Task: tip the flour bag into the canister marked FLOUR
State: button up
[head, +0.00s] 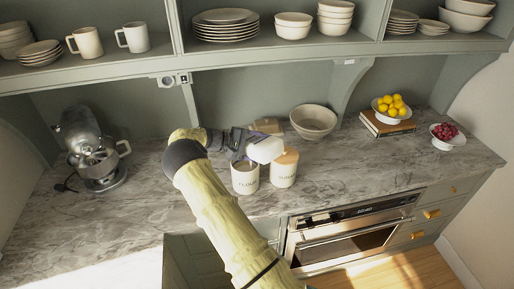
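A white bag-like object (265,150), which I take to be the flour bag, lies tilted on its side in my dark gripper (242,143), above the counter. No writing on it can be read. Its left end hangs over or close to the rim of a white canister (245,180) with dark lettering that looks like FLOUR; the canister seems to have no lid. Beside it on the right stands a second white canister (284,172) with a wooden-coloured lid and lettering too small to read. My fingertips are partly hidden by the bag, and no poured flour can be made out.
A beige bowl (313,121) stands behind on the right, with a tan item (268,126) near it. A stand mixer (91,147) is at the left; lemons (391,105) and red fruit (445,131) are at the right. A shelf (255,53) overhangs. The marble counter (370,165) is clear in front.

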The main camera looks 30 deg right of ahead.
aim_at(249, 139)
jog(key=shift+w+a+r+n+g+h+b, duration=0.2)
jog(key=shift+w+r+n+g+h+b, duration=0.25)
jog(key=shift+w+r+n, duration=0.3)
jog(key=shift+w+a+r+n+g+h+b, duration=0.15)
jog(key=shift+w+r+n+g+h+b, duration=0.1)
jog(key=shift+w+r+n+g+h, duration=0.35)
dwell(3.3)
jog(key=shift+r, duration=0.1)
jog(key=shift+w+f+m+t+y+b, duration=0.1)
jog(key=shift+f+m+t+y+b, duration=0.3)
jog(key=shift+b, duration=0.65)
jog(key=m+b, duration=0.1)
jog(key=b, duration=0.1)
jog(key=f+m+t+y+b, duration=0.1)
jog(key=b, duration=0.1)
jog(key=shift+w+a+f, duration=0.15)
jog(key=shift+w, duration=0.2)
jog(key=b, duration=0.1)
jog(key=m+t+b, duration=0.1)
jog(key=b, duration=0.1)
jog(key=shift+w+f+y, duration=0.2)
jog(key=shift+f+y, duration=0.1)
jog(key=shift+y, duration=0.05)
jog(key=shift+t+b, duration=0.35)
jog(key=shift+w+r+m, duration=0.1)
jog(key=shift+r+m, duration=0.05)
jog(key=shift+m, duration=0.1)
